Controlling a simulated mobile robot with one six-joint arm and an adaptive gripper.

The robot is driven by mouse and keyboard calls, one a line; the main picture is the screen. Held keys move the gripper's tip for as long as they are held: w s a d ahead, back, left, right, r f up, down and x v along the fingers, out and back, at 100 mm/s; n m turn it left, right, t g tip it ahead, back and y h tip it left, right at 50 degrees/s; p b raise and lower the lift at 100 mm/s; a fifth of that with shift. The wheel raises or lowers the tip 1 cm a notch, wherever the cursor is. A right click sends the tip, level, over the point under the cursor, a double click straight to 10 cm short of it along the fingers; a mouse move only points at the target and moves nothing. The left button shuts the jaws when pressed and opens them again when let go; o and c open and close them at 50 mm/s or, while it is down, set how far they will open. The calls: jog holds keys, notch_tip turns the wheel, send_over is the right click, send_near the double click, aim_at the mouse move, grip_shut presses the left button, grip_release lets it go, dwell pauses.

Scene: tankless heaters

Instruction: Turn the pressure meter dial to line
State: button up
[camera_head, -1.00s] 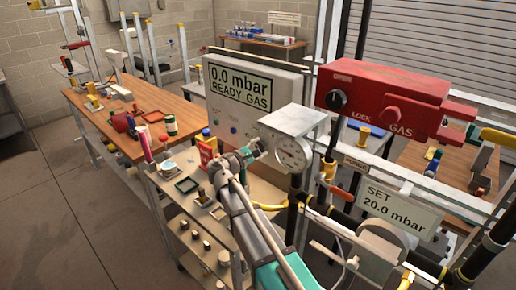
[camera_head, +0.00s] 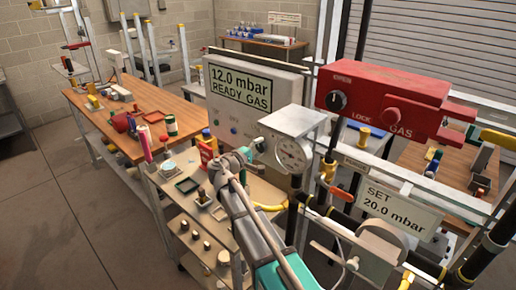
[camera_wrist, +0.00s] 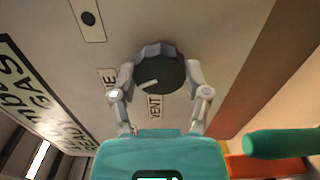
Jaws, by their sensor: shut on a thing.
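My gripper (camera_wrist: 160,78) is shut on the dark round dial (camera_wrist: 165,70), with one finger on each side of it. The dial has a white mark near its left edge. A VENT label (camera_wrist: 155,107) sits just below it, and a partly hidden label is at its left. In the head view my gripper (camera_head: 246,158) is beside the gauge box, and the dial is hidden there. The round pressure gauge (camera_head: 293,154) faces forward; its needle is too small to read surely. The display (camera_head: 241,87) reads 12.0 mbar, READY GAS. A sign (camera_head: 400,210) reads SET 20.0 mbar.
A red gas box (camera_head: 385,98) with a black knob stands at the right. Dark pipes and yellow fittings run below it. A cart shelf (camera_head: 225,215) and a wooden workbench (camera_head: 95,120) with several tools stand at the left. The floor at the far left is clear.

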jog(key=shift+m, duration=0.5)
jog(key=o, duration=1.1)
jog(key=shift+o, duration=0.2)
jog(key=v, duration=1.2)
